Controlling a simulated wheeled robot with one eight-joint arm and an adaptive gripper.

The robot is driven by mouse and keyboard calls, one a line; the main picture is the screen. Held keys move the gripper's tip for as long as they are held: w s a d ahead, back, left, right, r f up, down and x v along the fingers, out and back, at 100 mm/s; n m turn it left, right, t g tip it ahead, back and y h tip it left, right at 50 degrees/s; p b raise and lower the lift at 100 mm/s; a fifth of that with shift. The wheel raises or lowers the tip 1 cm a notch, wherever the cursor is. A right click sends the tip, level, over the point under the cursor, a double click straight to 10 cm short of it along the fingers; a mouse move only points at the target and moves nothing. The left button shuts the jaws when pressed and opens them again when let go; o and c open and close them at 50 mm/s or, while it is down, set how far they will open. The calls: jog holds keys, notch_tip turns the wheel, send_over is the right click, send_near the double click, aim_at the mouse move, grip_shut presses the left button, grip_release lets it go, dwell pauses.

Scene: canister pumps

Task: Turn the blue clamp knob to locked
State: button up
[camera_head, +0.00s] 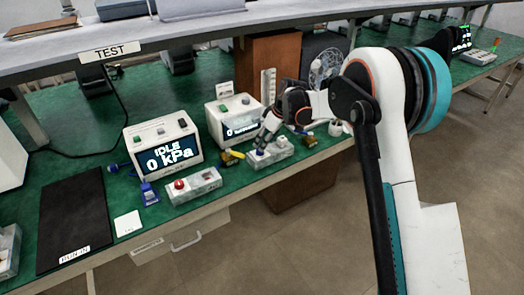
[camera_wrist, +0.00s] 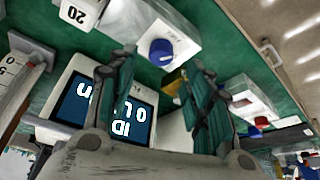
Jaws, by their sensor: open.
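The blue clamp knob (camera_head: 260,151) sits on a pale grey block (camera_head: 279,151) near the front edge of the green bench. In the wrist view the blue knob (camera_wrist: 161,52) shows upright on the block, with a pale mark on its face. My gripper (camera_head: 263,141) is just above the knob, fingers pointing down. In the wrist view my gripper (camera_wrist: 160,68) is open, with one finger on each side of the knob's line and the knob beyond the fingertips. I see no contact. The knob's turned position is too small to tell.
A pump (camera_head: 236,118) stands just behind the block. Another pump (camera_head: 163,147) at left reads IDLE 0 kPa. A second grey block (camera_head: 193,185) has a red knob. A yellow-and-dark fitting (camera_head: 231,157) lies close left of the clamp block. A black mat (camera_head: 75,220) covers the left bench.

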jog(key=b+x, duration=0.1)
jog(key=x, duration=0.4)
jog(key=c, duration=1.1)
